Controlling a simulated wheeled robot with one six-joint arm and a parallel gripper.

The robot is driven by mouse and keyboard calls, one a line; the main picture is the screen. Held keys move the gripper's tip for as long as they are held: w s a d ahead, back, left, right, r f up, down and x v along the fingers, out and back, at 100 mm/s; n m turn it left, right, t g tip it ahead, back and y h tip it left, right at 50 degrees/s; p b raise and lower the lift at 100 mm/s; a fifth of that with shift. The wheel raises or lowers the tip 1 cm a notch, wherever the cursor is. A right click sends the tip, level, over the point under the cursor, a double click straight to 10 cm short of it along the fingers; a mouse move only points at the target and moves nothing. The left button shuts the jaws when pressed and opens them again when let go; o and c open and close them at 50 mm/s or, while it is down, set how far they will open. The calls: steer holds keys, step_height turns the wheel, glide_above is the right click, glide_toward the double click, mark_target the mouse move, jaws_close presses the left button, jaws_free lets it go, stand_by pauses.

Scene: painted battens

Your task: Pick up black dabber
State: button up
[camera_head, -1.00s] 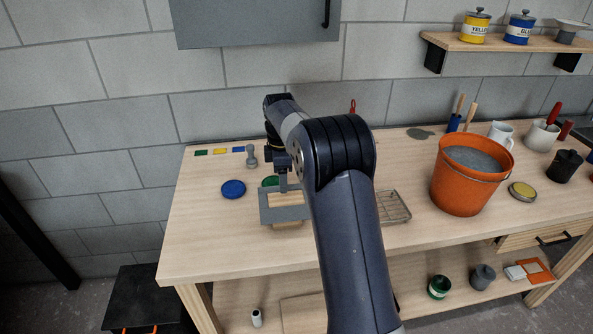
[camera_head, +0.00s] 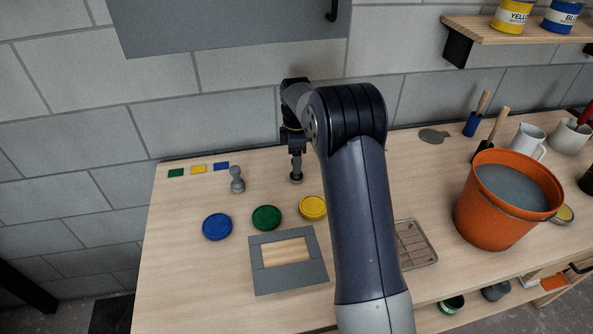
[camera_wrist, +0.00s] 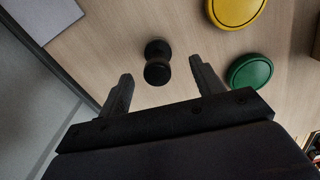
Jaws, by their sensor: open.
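The black dabber (camera_head: 297,178) stands on the bench near the back, right under my gripper (camera_head: 297,153). In the wrist view the dabber (camera_wrist: 157,64) is a dark, round-ended knob with a narrow waist, seen from above. My gripper (camera_wrist: 161,69) is open, with one finger to each side of the dabber in that view. I see no finger touching it. In the head view my arm and gripper partly cover the area above the dabber.
A grey dabber (camera_head: 237,180) stands to the left. Blue (camera_head: 217,226), green (camera_head: 266,217) and yellow (camera_head: 313,207) round pads lie in front, beside a grey frame (camera_head: 259,278). A wire rack (camera_head: 417,244) and an orange bucket (camera_head: 485,220) are right of my arm.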

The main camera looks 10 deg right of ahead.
steer(key=shift+w+f+p, duration=0.15)
steer(key=shift+f+p, duration=0.9)
steer(key=shift+f, duration=2.25)
steer(key=c, duration=1.1)
